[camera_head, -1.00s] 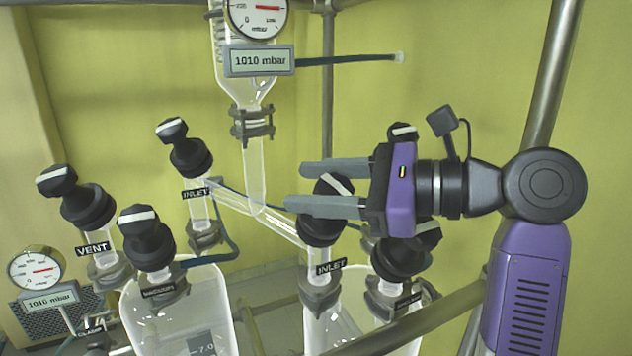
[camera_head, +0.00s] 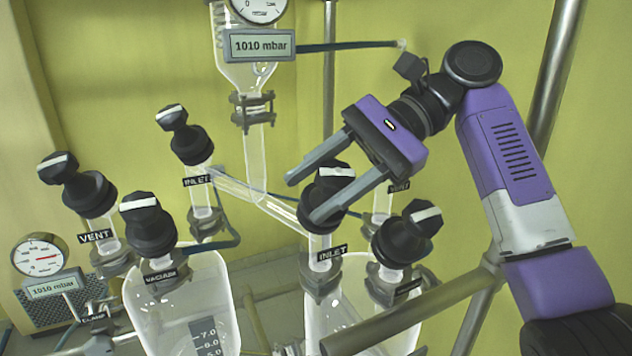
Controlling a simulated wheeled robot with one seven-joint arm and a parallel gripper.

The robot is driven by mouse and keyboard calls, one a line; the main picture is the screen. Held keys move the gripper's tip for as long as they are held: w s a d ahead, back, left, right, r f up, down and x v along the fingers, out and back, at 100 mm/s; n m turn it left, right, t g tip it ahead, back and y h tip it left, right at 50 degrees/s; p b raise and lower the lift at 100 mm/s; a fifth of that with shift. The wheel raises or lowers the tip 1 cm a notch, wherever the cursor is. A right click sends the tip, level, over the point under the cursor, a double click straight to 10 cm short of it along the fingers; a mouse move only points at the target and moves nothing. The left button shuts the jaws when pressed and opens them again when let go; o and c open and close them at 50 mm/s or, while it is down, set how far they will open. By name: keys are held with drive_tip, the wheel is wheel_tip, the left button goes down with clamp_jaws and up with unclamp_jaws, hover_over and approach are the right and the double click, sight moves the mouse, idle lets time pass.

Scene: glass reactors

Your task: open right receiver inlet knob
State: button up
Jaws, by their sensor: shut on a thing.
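The right receiver's inlet knob (camera_head: 328,182) is a black knob with a white stripe, on a black valve body above an INLET label (camera_head: 332,252). The stripe lies nearly level in the picture. My gripper (camera_head: 303,197) reaches down-left from the upper right, its two grey fingers on either side of this knob, and is shut on it. The fingers partly cover the knob. The right receiver (camera_head: 350,300) is a clear glass vessel below, partly hidden by a metal bar.
Another INLET knob (camera_head: 174,117), a VENT knob (camera_head: 58,168) and a VACUUM knob (camera_head: 140,205) stand to the left. A black knob (camera_head: 422,217) stands close right of the gripper. A metal rail (camera_head: 400,317) crosses the front right. A glass column hangs behind.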

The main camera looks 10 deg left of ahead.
drive_tip(key=shift+s+d+f+n+g+h, duration=0.15)
drive_tip(key=shift+n+g+h, duration=0.1)
drive_tip(key=shift+n+h, duration=0.55)
drive_tip(key=shift+d+n+g+h, duration=0.15)
drive_tip(key=shift+n+g+h, duration=0.05)
drive_tip(key=shift+n+h, duration=0.55)
drive_tip(key=shift+s+d+f+n+g+h, duration=0.15)
drive_tip(key=shift+n+g+h, duration=0.1)
drive_tip(key=shift+n+h, duration=0.5)
drive_tip(key=shift+d+f+n+h, duration=0.15)
drive_tip(key=shift+n+h, duration=0.45)
drive_tip(key=shift+h, duration=0.3)
drive_tip(key=o, duration=1.4)
drive_tip(key=shift+a+r+m+y, duration=0.1)
drive_tip(key=shift+a+m+y, duration=0.1)
drive_tip(key=shift+m+y, duration=0.6)
drive_tip(key=shift+a+r+m+y, duration=0.15)
drive_tip(key=shift+m+y, duration=0.45)
drive_tip(key=shift+y, duration=0.3)
